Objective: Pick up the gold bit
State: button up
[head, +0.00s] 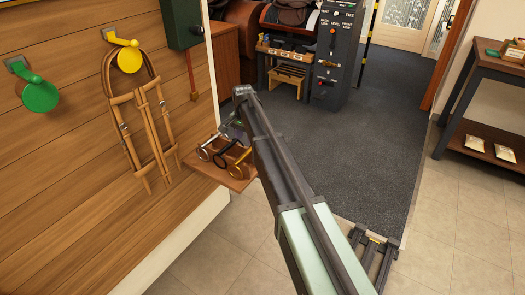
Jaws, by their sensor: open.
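The gold bit (241,158) lies at the right end of a row of bits on a small wooden shelf (237,185) fixed to the plank wall. A dark bit (220,160) is beside it, and a silver bit (204,153) is at the left. My gripper (228,136) is small in the picture, over the back of the shelf, behind and above the bits. It looks open and empty, apart from the gold bit. My arm hides the area right of the shelf.
A brown bridle (142,125) hangs from a yellow holder (129,60) on the wall, beside an empty green holder (40,95). A dark green box (183,22) is mounted above. A black control panel (331,55) stands behind.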

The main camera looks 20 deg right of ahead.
aim_at(245, 153)
jog(key=shift+s+a+f, duration=0.1)
jog(key=shift+s+a, duration=0.1)
jog(key=shift+a, duration=0.05)
notch_tip(245, 153, down, 11)
jog(key=b, duration=1.1)
jog(key=shift+d, duration=0.1)
jog(key=shift+s+r, duration=0.1)
jog(key=shift+r, duration=0.1)
grip_shut()
